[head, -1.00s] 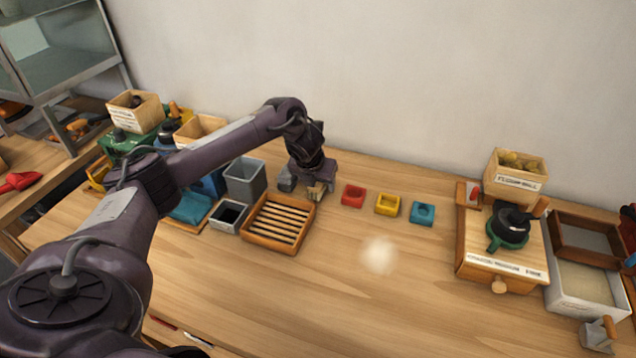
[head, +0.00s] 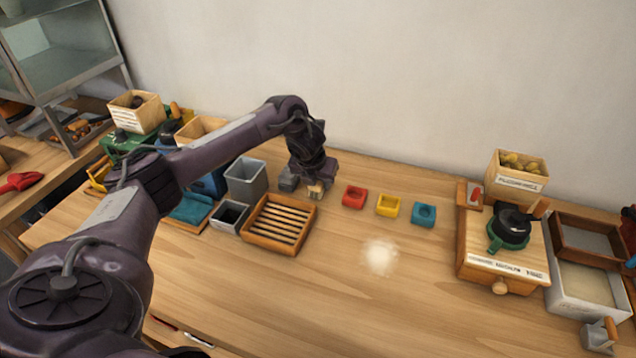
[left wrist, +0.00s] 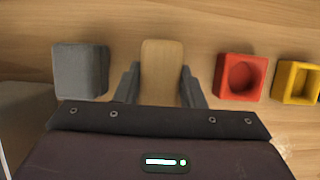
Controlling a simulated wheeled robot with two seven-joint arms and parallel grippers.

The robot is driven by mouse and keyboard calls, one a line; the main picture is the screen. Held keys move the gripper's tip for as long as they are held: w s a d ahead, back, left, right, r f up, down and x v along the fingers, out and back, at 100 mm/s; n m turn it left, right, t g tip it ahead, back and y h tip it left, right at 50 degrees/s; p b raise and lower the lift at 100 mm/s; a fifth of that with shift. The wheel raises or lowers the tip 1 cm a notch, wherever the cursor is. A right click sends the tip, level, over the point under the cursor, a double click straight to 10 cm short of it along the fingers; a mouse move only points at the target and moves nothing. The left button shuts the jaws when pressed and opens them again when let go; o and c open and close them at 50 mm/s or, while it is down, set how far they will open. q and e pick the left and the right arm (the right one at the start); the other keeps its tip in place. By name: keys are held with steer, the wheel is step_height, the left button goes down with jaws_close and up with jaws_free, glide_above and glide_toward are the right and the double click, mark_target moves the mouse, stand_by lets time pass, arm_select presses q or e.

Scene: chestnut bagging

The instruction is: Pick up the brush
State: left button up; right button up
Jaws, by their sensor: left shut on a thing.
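The brush shows as a pale wooden piece with a rounded end (left wrist: 162,68) between my fingers in the left wrist view; its bristles are hidden. In the head view a small part of the brush (head: 314,191) shows under the gripper. My left gripper (left wrist: 161,88) is shut on it, one finger on each side. In the head view the left gripper (head: 313,185) is low at the back of the table, behind the slatted wooden tray. Whether the brush touches the table cannot be told. My right gripper is not in view.
Red (head: 354,196), yellow (head: 388,205) and blue (head: 423,214) small blocks stand in a row to the right. A grey block (left wrist: 79,72) is close on the left. The slatted tray (head: 249,241) is in front. A pale powder pile (head: 380,256) lies on the table.

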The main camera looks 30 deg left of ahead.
arm_select(q)
step_height(320, 180, up, 7)
steer(key=shift+w+f+b, duration=0.1)
steer(key=shift+w+b, duration=0.05)
steer(key=shift+b, duration=0.25)
step_height(320, 180, up, 13)
steer(key=p, duration=0.6)
steer(key=shift+f, duration=0.15)
